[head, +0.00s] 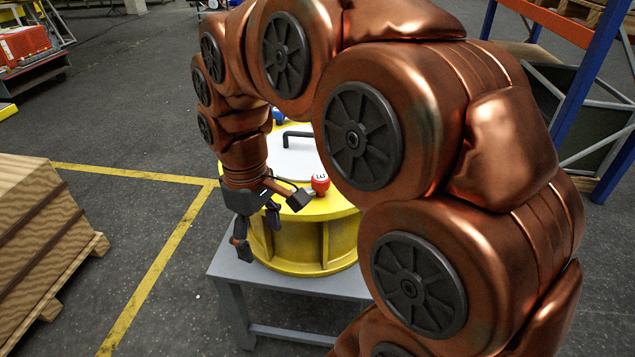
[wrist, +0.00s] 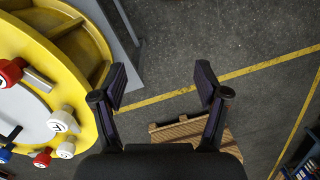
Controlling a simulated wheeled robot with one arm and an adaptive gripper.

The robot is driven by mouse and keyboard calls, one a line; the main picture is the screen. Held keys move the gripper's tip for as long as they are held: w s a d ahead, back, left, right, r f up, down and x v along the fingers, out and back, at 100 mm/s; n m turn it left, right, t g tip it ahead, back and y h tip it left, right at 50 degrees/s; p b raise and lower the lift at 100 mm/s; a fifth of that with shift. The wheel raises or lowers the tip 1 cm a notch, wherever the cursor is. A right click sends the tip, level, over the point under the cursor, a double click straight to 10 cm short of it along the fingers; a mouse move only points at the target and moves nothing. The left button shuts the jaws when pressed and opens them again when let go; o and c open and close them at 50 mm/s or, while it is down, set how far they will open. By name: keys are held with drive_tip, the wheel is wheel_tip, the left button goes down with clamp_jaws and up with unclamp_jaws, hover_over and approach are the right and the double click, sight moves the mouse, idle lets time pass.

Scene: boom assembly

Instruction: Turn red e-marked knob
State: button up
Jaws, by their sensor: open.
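The red knob (head: 320,184) with a white E-like mark stands on the rim of a round yellow housing (head: 300,245) in the head view. My gripper (head: 256,228) is to its left, pointing down beside the rim and apart from the knob. In the wrist view my gripper (wrist: 161,86) has its two dark fingers spread, with only floor and a distant pallet between them. Two red knobs show there, a larger one (wrist: 10,72) at the left edge and a smaller one (wrist: 42,158) lower down. I cannot read which bears the E.
White knobs (wrist: 62,122) and a blue knob (wrist: 5,155) sit near the red ones. The housing stands on a grey table (head: 290,282). A black handle (head: 298,135) rises from its lid. A wooden crate (head: 40,235) stands at left, with open floor between.

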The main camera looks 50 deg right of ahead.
drive_tip(key=w+d+n+b, duration=0.2)
drive_tip(key=w+d, duration=0.7)
drive_tip(key=d, duration=0.3)
drive_tip(key=t+b, duration=0.1)
drive_tip(key=b, duration=0.1)
hover_over(321, 176)
drive_tip(key=a, duration=0.1)
drive_tip(key=shift+f+n, duration=0.25)
drive_tip(key=shift+n, duration=0.05)
drive_tip(key=shift+d+f, duration=0.1)
drive_tip(key=shift+d, duration=0.35)
drive_tip(key=shift+f+p, duration=0.95)
drive_tip(key=shift+f, duration=2.8)
drive_tip(key=shift+c, duration=0.4)
drive_tip(key=c, duration=1.1)
